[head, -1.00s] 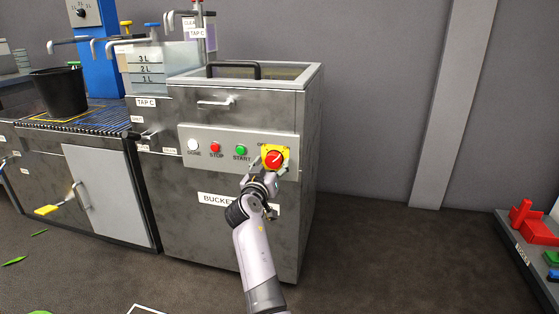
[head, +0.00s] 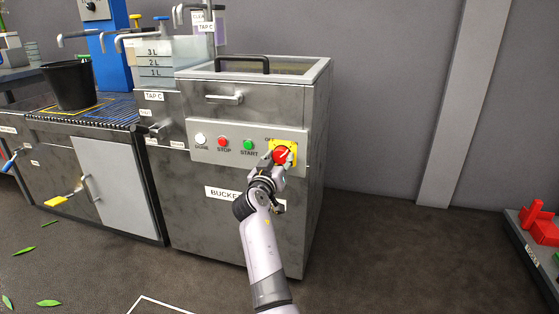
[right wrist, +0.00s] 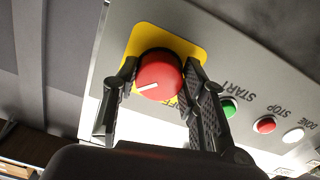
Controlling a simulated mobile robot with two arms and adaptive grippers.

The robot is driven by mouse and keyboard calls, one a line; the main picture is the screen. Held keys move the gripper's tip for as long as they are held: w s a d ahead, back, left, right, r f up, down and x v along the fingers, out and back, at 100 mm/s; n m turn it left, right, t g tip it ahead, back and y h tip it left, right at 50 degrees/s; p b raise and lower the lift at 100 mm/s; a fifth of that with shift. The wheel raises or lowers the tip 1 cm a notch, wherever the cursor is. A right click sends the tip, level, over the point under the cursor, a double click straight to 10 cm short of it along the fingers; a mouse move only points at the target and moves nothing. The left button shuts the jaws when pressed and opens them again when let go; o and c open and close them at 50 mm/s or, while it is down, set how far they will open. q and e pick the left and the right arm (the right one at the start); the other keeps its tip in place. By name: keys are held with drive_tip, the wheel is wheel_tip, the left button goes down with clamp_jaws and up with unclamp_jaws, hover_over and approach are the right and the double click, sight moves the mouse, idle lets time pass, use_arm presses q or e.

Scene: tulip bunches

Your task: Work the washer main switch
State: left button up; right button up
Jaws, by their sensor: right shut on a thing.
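The washer main switch is a round red knob (head: 282,154) with a white pointer line on a yellow plate, at the right end of the light control panel (head: 232,156). The pointer slants up and right in the head view. My right gripper (head: 277,157) is at the knob, partly covering it. In the right wrist view the red knob (right wrist: 159,74) sits between the two black fingers of the right gripper (right wrist: 160,82), which are shut on its sides. The label beside the plate is partly hidden. My left gripper is not in view.
White, red STOP (head: 223,142) and green START (head: 248,145) buttons lie left of the switch. The steel washer has a black top handle (head: 242,63). A black bucket (head: 69,86) stands on the left counter. Floor to the right is clear up to red items (head: 538,222).

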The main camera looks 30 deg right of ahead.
drive_tip(key=shift+c, duration=1)
